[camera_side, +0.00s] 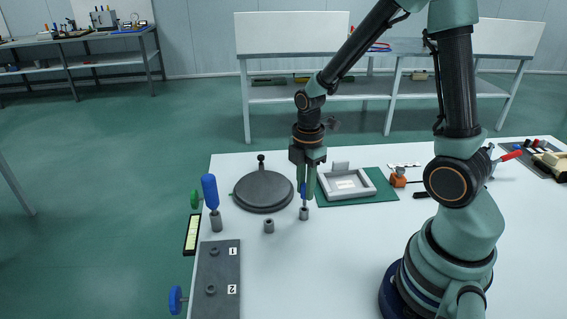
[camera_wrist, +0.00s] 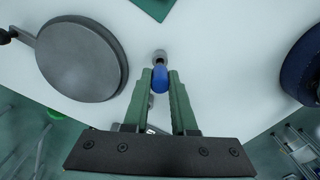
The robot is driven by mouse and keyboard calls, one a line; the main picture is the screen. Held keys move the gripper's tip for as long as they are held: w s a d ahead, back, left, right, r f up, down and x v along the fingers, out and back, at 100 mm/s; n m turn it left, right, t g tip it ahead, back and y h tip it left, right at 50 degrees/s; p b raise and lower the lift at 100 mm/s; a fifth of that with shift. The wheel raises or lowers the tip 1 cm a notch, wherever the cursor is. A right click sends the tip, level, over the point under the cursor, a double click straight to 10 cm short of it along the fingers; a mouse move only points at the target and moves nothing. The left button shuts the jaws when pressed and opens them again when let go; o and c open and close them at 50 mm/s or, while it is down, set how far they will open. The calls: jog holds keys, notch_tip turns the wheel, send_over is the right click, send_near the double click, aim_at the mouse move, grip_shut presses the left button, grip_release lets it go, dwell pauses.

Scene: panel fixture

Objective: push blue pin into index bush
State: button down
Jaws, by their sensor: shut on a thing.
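My gripper (camera_side: 307,196) points down over the white table, its green fingers shut on a blue pin (camera_wrist: 160,78). A small part of the blue pin (camera_side: 303,188) shows between the fingers in the side view. A short grey bush (camera_side: 304,214) stands upright on the table just below the fingers. In the wrist view this bush (camera_wrist: 159,56) shows just beyond the pin. I cannot tell whether the pin's lower end is inside it. A second grey bush (camera_side: 268,226) stands to its left. The frames do not show which bush is the index bush.
A grey panel (camera_side: 219,268) marked 1 and 2 lies at the left edge. A grey tray (camera_side: 347,184) on a green mat is close right of my gripper.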

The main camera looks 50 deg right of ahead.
jog(key=shift+f, duration=1.95)
dwell(0.7)
jog(key=c, duration=0.6)
grip_release()
jog(key=shift+c, duration=0.2)
notch_tip(320, 180, up, 12)
jog(key=shift+f, duration=0.2)
jog(key=shift+a+r+m, duration=0.15)
jog(key=shift+r+m, duration=0.15)
jog(key=shift+r, duration=0.3)
jog(key=s+a+r+m+t, duration=0.2)
jog(key=r+m, duration=0.2)
jog(key=m, duration=0.3)
jog(key=s+a+r+m+t, duration=0.2)
jog(key=a+r+m+t, duration=0.1)
jog(key=r+m, duration=0.2)
jog(key=shift+a+m+t, duration=0.2)
jog(key=shift+m+t, duration=0.1)
jog(key=shift+m, duration=0.9)
